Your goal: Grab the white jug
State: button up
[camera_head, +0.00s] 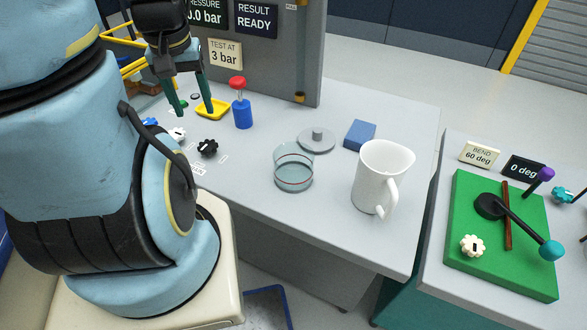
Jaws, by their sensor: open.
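The white jug (378,178) stands upright on the grey table, right of the middle of the view. Its handle points toward the front right and its spout toward the upper right. My gripper (194,110) is at the upper left, well apart from the jug, with its two green-tipped fingers spread and nothing visible between them. It is near the yellow tray and in front of the grey panel.
A glass tank (293,172), a grey lid (317,141) and a blue block (360,135) stand left of the jug. A blue cylinder with red top (242,112) is near my gripper. A green board (500,240) with levers is on the right table (432,268), across a gap.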

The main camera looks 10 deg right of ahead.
aim_at(373, 192)
jog(key=k+u, duration=0.3)
jog(key=k, duration=0.2)
jog(key=k+u, duration=0.25)
jog(key=k, duration=0.25)
